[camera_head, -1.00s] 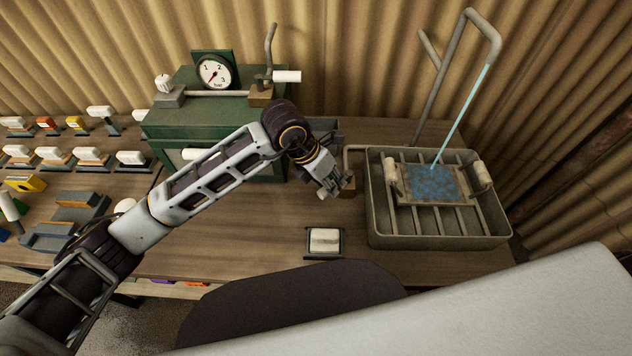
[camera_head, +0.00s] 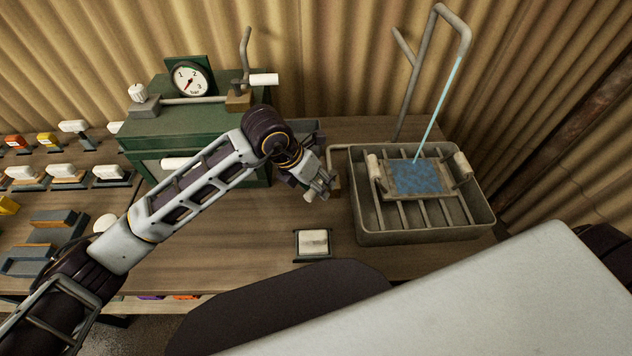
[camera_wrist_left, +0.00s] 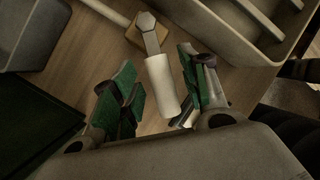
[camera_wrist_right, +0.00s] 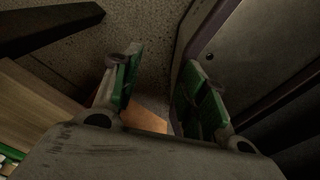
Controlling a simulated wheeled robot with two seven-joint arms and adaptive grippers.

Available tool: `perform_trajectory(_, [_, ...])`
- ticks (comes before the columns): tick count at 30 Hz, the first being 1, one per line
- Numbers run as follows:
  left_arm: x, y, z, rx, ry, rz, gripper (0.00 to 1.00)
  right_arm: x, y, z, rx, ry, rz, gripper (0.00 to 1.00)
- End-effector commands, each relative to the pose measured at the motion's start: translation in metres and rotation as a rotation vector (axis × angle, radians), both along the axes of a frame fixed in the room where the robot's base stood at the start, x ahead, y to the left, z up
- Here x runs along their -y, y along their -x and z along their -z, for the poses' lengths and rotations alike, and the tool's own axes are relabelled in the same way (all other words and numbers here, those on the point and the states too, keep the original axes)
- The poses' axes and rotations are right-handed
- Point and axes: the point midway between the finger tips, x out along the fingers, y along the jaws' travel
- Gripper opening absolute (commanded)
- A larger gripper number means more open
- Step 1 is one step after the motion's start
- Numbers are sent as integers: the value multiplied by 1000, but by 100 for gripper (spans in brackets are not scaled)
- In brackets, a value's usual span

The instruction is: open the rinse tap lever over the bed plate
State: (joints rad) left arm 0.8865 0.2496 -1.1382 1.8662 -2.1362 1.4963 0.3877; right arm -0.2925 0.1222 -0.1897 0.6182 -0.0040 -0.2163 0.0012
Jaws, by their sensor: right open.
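The rinse tap lever has a white handle (camera_wrist_left: 162,85) on a metal arm, pivoting at a tan block with a pipe. In the left wrist view, the handle lies between the fingers of my left gripper (camera_wrist_left: 160,92), which are apart with gaps beside it. In the head view, my left gripper (camera_head: 318,188) is just left of the tray and mostly hides the lever. A blue stream runs from the bent tap spout (camera_head: 463,35) onto the bed plate (camera_head: 420,178), whose surface looks blue and wet. My right gripper (camera_wrist_right: 160,90) is open and empty, away from the tap.
The grey tray (camera_head: 425,238) with slats holds the plate, which has white grips at both ends. A green cabinet (camera_head: 185,126) with a pressure gauge (camera_head: 190,80) stands behind my left arm. A small white-topped block (camera_head: 313,242) lies on the bench in front.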

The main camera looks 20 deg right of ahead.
Motion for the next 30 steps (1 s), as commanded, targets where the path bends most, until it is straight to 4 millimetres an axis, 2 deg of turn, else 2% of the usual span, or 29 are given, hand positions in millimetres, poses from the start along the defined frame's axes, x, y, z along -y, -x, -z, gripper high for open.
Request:
perform_trajectory(5, [0,0,0,-1,-1,0,44,-4,-13,0,14,-4,1,43])
perform_trajectory(14, [-5,1,-11,0,1,1,44,-2,-10,0,11,-2,0,43])
perform_trajectory(30, [-37,4,-79,2,0,-1,44,-1,-9,0,10,-1,0,43])
